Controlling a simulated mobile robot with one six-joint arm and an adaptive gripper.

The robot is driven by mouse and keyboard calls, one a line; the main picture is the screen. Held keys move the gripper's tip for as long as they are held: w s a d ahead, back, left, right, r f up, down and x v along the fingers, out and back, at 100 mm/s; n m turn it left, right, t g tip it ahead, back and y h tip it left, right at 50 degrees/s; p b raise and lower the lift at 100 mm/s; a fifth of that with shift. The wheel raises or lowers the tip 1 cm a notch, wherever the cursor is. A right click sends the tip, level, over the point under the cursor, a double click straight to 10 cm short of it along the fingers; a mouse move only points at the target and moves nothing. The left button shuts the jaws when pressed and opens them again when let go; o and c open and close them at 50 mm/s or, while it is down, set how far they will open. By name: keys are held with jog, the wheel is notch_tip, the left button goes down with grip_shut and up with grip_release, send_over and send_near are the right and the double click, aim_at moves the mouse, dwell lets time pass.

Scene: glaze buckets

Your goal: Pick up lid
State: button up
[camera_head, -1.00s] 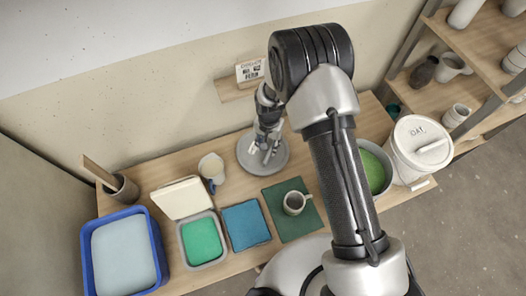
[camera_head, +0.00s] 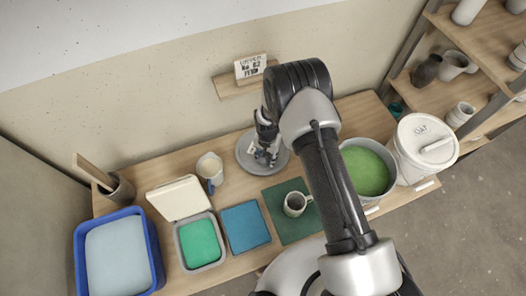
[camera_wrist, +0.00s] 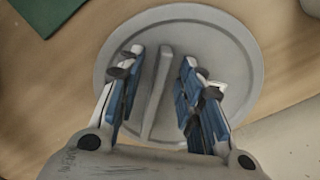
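A round grey lid (camera_head: 243,160) with a raised bar handle lies flat on the wooden table near the wall. In the wrist view the lid (camera_wrist: 235,50) fills the upper middle, and its handle (camera_wrist: 157,92) stands between my fingers. My gripper (camera_wrist: 160,75) is open, with one blue-padded finger on each side of the handle and a gap on both sides. In the head view my gripper (camera_head: 266,152) is over the lid and hides part of it.
A bucket of green glaze (camera_head: 367,170) and a lidded white bucket (camera_head: 422,150) stand to the right. A small sign (camera_head: 251,67) sits on a wall shelf.

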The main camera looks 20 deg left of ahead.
jog(key=shift+c, duration=0.5)
grip_shut()
jog(key=shift+r, duration=0.1)
